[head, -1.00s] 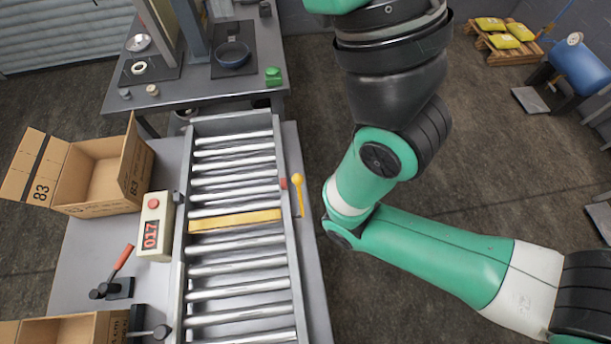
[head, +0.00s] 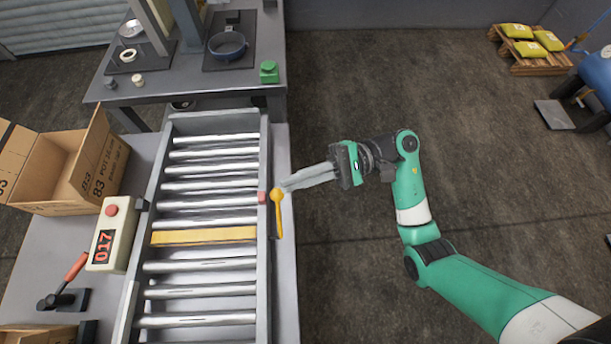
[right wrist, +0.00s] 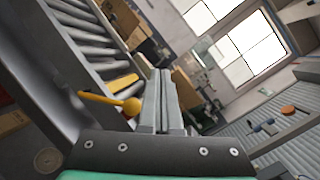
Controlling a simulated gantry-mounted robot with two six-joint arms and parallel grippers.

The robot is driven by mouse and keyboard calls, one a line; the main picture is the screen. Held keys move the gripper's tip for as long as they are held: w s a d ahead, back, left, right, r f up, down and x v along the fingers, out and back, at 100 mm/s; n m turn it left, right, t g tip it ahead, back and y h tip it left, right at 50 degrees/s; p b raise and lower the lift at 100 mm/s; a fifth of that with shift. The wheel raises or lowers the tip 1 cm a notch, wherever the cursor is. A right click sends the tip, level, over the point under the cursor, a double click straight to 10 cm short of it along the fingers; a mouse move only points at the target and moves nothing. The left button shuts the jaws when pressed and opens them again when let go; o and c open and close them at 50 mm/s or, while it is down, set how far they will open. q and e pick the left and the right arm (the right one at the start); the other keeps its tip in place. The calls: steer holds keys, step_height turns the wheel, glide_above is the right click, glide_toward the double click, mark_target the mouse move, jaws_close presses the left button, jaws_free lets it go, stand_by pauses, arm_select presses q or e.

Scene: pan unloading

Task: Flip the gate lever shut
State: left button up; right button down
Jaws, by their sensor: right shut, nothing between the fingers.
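The yellow gate lever (head: 278,212) is on the right side rail of the roller conveyor, its round knob at the far end and its arm pointing towards the front. A yellow gate bar (head: 204,236) lies across the rollers. My right gripper (head: 284,186) is shut and empty, its fingertips close beside the lever's knob on the right. I cannot tell whether they touch. In the right wrist view the lever (right wrist: 105,101) shows just left of the shut fingers (right wrist: 160,75). My left gripper is not in view.
The conveyor (head: 264,150) stands on a grey table. A counter box reading 017 (head: 113,228), a red-handled clamp (head: 76,266) and an open carton (head: 75,165) are on the left. A blue pan (head: 228,46) is on the back table.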

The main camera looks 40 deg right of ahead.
steer(key=s+d+f+m+t+h+b, duration=0.3)
steer(key=d+f+m+t, duration=0.3)
steer(key=d+f, duration=0.6)
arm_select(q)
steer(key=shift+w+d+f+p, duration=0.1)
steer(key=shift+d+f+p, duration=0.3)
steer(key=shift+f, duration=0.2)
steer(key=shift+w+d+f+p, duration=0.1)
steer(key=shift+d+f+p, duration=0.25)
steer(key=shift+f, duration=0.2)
arm_select(e)
steer(key=shift+m+g, duration=0.4)
steer(key=shift+g, duration=0.1)
steer(key=shift+w+a+r, duration=0.45)
steer(key=shift+w+a, duration=0.35)
steer(key=shift+a, duration=1.15)
steer(key=shift+w+a+r, duration=0.4)
steer(key=shift+w+a, duration=0.45)
steer(key=shift+a, duration=1.15)
steer(key=shift+w+a+r, duration=0.45)
steer(key=shift+w+a, duration=0.35)
steer(key=shift+a, duration=1.15)
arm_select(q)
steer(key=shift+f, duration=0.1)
arm_select(e)
steer(key=shift+a, duration=0.1)
